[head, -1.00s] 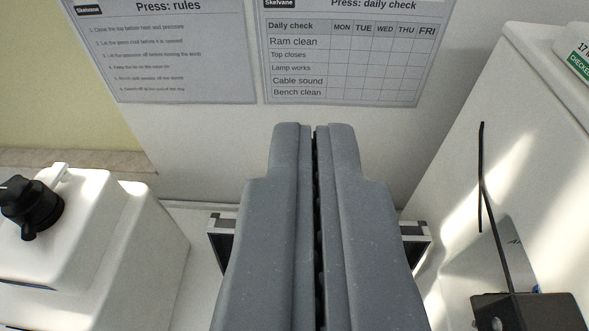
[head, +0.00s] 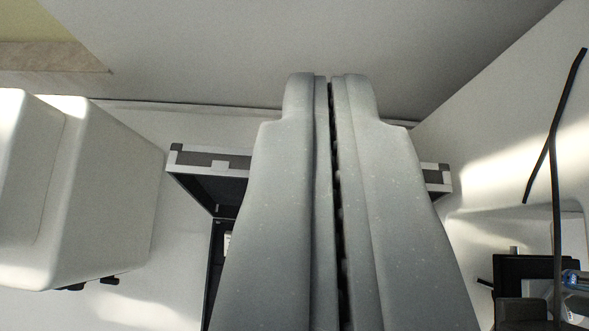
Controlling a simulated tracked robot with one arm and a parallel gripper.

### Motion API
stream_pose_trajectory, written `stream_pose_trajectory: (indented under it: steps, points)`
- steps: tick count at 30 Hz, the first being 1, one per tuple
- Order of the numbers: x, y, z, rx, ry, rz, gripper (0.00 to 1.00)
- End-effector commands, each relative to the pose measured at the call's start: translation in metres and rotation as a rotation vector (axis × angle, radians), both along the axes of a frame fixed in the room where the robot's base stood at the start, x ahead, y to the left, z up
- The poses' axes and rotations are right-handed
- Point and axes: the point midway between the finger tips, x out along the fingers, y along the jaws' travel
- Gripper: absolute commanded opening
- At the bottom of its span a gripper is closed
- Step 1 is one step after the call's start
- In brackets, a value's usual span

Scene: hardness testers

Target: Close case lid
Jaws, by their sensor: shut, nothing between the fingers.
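The case lid (head: 208,162) stands open behind my gripper, its dark inside and silver-edged rim showing to the left. A short piece of the same rim shows to the right of my gripper. Part of the case's dark base (head: 216,262) shows below the lid at the left. My gripper (head: 331,78) is shut and empty and fills the middle of the head view. It hides most of the case. I cannot tell whether its tips touch the lid.
A white machine housing (head: 95,190) stands at the left. At the right are a large white body (head: 500,120), a thin black rod (head: 556,150) and a black device (head: 525,268). The pale wall (head: 250,50) rises close behind the case.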

Motion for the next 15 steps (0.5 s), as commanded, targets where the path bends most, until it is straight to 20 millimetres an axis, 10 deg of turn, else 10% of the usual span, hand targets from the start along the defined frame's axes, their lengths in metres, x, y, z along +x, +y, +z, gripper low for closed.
stream_pose_trajectory:
  steps: [15]
  points:
    - [0.080, 0.012, -0.146, -0.017, 0.465, 0.096, 0.00]
